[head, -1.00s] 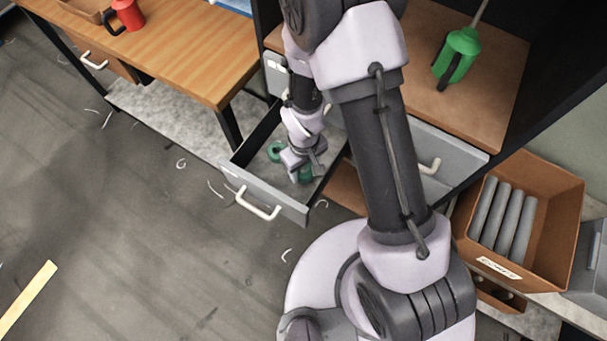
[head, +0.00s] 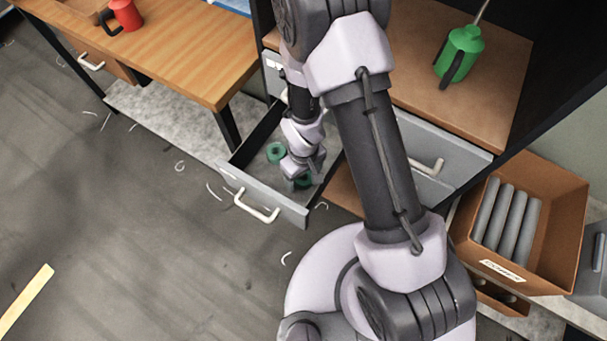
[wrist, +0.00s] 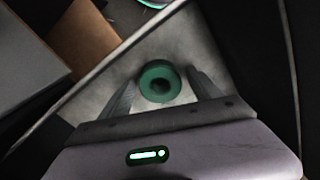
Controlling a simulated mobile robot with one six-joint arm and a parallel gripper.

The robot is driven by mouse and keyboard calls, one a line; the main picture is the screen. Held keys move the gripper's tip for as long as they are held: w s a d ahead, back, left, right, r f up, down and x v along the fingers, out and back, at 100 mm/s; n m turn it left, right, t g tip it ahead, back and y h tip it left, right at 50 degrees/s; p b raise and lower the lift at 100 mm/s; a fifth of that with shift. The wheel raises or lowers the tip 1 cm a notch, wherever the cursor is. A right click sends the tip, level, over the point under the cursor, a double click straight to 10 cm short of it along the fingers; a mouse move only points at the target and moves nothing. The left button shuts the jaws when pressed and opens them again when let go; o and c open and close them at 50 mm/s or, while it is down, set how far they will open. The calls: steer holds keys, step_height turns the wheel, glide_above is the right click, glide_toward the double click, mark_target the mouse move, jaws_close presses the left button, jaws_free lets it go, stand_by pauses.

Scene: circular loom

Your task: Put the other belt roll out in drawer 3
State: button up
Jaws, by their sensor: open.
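One roll (head: 276,152) lies toward the drawer's left side in the head view. The fingers are open with a gap on each side of the roll.
A wooden table (head: 190,60) with a red mug (head: 126,14) stands at the left. A green oil can (head: 459,55) stands on the cabinet shelf (head: 480,105). A brown bin (head: 550,215) with several grey rods is at the right. Drawer walls are close around my gripper.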

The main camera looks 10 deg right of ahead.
step_height(320, 180, up, 12)
steer(key=p, duration=0.4)
step_height(320, 180, up, 12)
steer(key=m+t, duration=0.2)
steer(key=m, duration=0.1)
glide_above(304, 177)
steer(key=w+d, duration=0.2)
steer(key=s+d+r+m+t+y, duration=0.1)
steer(key=s+r+m+t, duration=0.1)
steer(key=s+r, duration=0.4)
steer(key=s+d+r+m+t+y, duration=0.1)
steer(key=s+r+m, duration=0.4)
steer(key=r, duration=0.8)
steer(key=shift+s+d+t, duration=0.4)
steer(key=shift+s+d, duration=0.25)
steer(key=shift+d, duration=0.1)
